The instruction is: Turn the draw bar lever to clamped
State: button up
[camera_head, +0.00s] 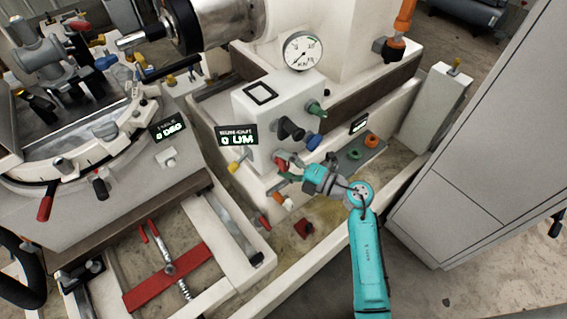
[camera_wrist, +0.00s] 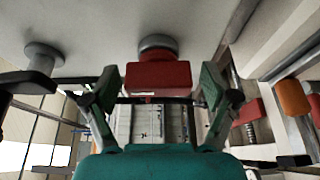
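A red lever head (camera_wrist: 158,78) on a round grey boss stands out from a pale panel in the wrist view. My gripper (camera_wrist: 158,82) is open, with one finger on each side of this red head and a visible gap to each. In the head view my gripper (camera_head: 286,173) is at the lower front of the white machine housing (camera_head: 262,105). A red part (camera_head: 281,162) shows there beside the fingers, partly hidden by them. No label tells which control is the draw bar lever, and I cannot read its position.
Close by on the housing are a black knob (camera_head: 291,130), a blue knob (camera_head: 314,142), a green knob (camera_head: 316,108) and a yellow-tipped lever (camera_head: 237,166). In the wrist view a dark lever (camera_wrist: 30,82) is at left and an orange part (camera_wrist: 293,98) at right. A grey cabinet (camera_head: 480,140) stands right.

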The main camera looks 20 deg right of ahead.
jog(key=shift+d, duration=0.15)
jog(key=v, duration=1.2)
dwell(0.3)
jog(key=s+a+r+m+t+h, duration=0.2)
jog(key=s+a+r+m+t, duration=0.1)
jog(key=s+a+m+t, duration=0.25)
jog(key=s+a+r+m+t+h, duration=0.2)
jog(key=s+a+r+m, duration=0.15)
jog(key=s+m, duration=0.4)
jog(key=s+f+m+g+h, duration=0.1)
jog(key=s+m+g+h, duration=0.2)
jog(key=s+m, duration=0.3)
jog(key=s+d+f+m+g+h, duration=0.1)
jog(key=s+m, duration=0.6)
jog(key=s, duration=0.8)
jog(key=f+g+h, duration=0.1)
jog(key=g+h, duration=0.1)
jog(key=h, duration=0.1)
jog(key=shift+s+d+f+h, duration=0.2)
jog(key=shift+s+h, duration=0.05)
jog(key=shift+h, duration=0.15)
